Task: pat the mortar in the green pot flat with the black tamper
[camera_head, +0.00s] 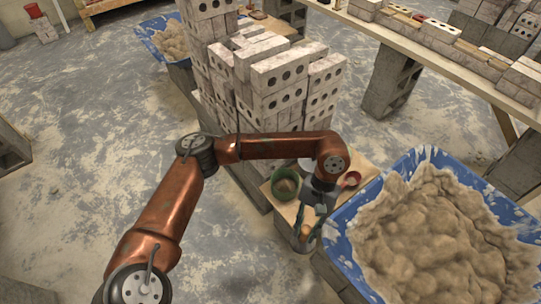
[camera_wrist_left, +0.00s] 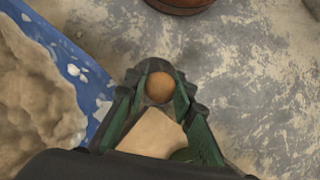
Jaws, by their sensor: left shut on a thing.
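The green pot (camera_head: 285,184) stands on a small wooden board, just left of my left gripper in the head view; mortar inside it is hard to make out. My left gripper (camera_head: 309,222) points down over the near end of the board. It is shut on the black tamper (camera_head: 301,243), whose round wooden knob shows between the fingers. In the left wrist view the knob (camera_wrist_left: 159,87) sits between the two fingertips (camera_wrist_left: 158,93), with dark material around it. The tamper is apart from the pot. My right gripper is not in view.
A blue tub (camera_head: 341,243) heaped with mortar stands right of the board (camera_head: 366,170).

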